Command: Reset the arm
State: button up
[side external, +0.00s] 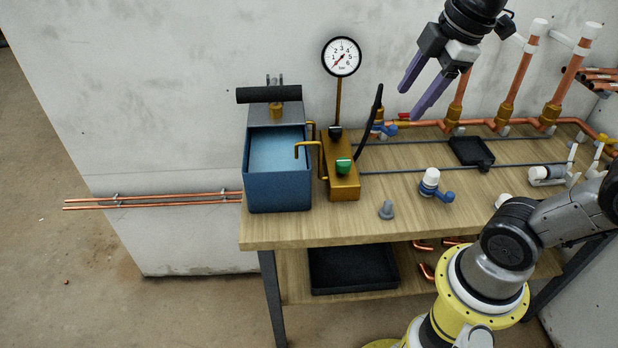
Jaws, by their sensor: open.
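My gripper (427,92) is at the upper middle-right in the side external view. Its two purple fingers point down and to the left, apart, with nothing visible between them. It hangs above the back of the wooden bench (290,231), to the right of a round pressure gauge (341,57). The wrist above it runs out of the top of the picture.
A blue water tank (278,186) stands at the bench's left end beside a brass block (344,184) with a green knob. Upright copper pipes (517,78) rise at the back right. A white-and-blue valve (430,182), grey plug (386,210) and black tray (471,150) are on the bench.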

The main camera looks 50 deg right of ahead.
jog(key=s+a+f+m+t, duration=0.1)
jog(key=s+a+f+m, duration=0.1)
jog(key=s+f+m, duration=0.4)
jog(key=f+m, duration=0.1)
jog(key=m, duration=0.3)
jog(key=shift+s+a+f+m+y, duration=0.25)
jog(key=shift+a+f+m+y, duration=0.05)
jog(key=shift+a+m, duration=0.1)
jog(key=shift+o, duration=0.2)
dwell(0.8)
